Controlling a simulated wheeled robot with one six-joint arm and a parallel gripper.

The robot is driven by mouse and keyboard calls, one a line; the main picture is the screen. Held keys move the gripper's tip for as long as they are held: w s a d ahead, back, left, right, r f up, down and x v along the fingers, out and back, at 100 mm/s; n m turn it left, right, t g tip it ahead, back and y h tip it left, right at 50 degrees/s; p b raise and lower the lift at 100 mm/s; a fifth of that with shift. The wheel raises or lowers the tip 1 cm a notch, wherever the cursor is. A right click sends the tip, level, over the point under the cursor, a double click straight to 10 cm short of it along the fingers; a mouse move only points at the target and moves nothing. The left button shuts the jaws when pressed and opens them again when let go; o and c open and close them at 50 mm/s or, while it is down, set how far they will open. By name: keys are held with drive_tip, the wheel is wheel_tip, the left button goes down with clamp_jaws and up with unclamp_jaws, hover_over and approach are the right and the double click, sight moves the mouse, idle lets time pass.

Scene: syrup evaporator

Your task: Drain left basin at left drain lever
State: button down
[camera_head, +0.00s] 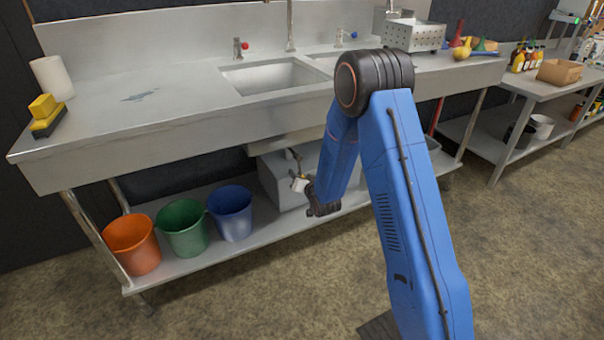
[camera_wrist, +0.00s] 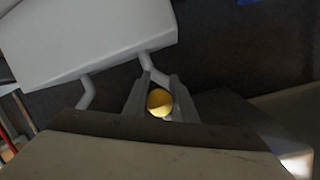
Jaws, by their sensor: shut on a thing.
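The left basin (camera_head: 270,76) is sunk in the steel counter and looks empty. In the wrist view, a round yellow knob (camera_wrist: 160,102), seemingly the end of the left drain lever, sits between the two grey fingers of my gripper (camera_wrist: 160,90). My gripper is shut on the knob. In the head view, my gripper (camera_head: 300,184) is low under the counter, below the left basin, and partly hidden by my blue arm. The lever's shaft and its angle cannot be made out.
Orange (camera_head: 131,244), green (camera_head: 183,228) and blue (camera_head: 231,212) buckets stand on the lower shelf (camera_head: 245,250), left of my gripper. A grey box (camera_head: 280,180) is behind it. The counter edge (camera_head: 150,160) is overhead. The floor in front is clear.

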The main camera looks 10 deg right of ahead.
drive_tip(key=shift+s+a+f+m, duration=0.1)
drive_tip(key=shift+s+a+m, duration=0.15)
drive_tip(key=shift+a+m, duration=0.4)
drive_tip(key=c, duration=1.5)
unclamp_jaws()
drive_tip(key=shift+o, duration=0.2)
